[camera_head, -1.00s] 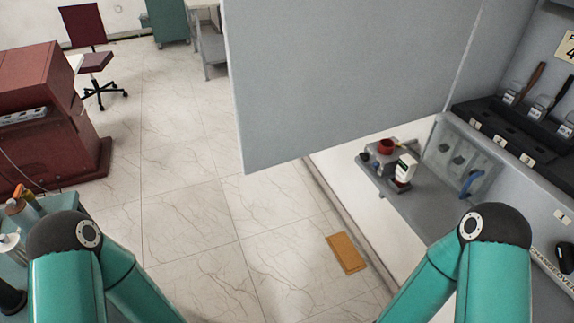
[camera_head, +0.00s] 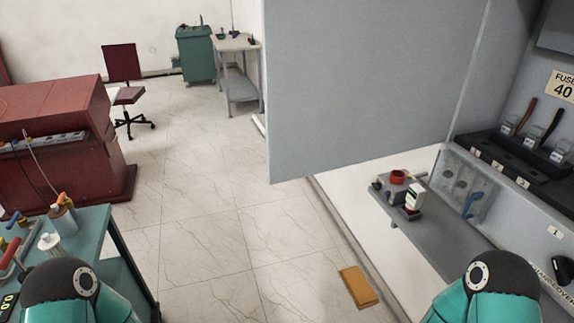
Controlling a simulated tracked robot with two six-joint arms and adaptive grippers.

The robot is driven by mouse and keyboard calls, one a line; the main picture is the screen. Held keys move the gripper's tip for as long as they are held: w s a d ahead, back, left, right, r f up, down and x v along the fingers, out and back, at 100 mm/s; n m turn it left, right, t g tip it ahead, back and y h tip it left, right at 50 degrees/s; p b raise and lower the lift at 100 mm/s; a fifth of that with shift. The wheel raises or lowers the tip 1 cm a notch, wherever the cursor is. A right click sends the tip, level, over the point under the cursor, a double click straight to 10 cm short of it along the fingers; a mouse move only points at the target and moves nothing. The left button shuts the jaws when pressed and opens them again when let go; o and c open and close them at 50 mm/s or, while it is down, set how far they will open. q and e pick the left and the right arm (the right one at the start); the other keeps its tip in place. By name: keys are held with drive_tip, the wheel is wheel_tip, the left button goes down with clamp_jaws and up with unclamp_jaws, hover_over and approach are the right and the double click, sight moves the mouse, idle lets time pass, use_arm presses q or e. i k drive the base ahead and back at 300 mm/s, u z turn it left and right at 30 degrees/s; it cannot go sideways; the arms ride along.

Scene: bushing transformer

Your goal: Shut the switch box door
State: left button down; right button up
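The switch box door (camera_head: 365,85) is a large flat grey panel in the upper middle of the head view. It stands open, swung out to the left from the switch box (camera_head: 510,60) at the right. Inside the box are dark fuse holders, a "FUSE 40" label and a blue handle (camera_head: 473,203). Only the teal upper parts of my two arms show, at the bottom left and bottom right. Both grippers are out of the picture, and no arm is seen touching the door.
A grey shelf (camera_head: 437,231) with small items sits below the box. An orange-brown slab (camera_head: 357,287) lies on the floor. A teal table (camera_head: 92,232) with tools is at left, near a red cabinet (camera_head: 65,140) and red chair (camera_head: 122,75).

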sight(347, 83)
drive_tip(key=u, duration=0.05)
drive_tip(key=i, duration=0.9)
drive_tip(key=z, duration=0.1)
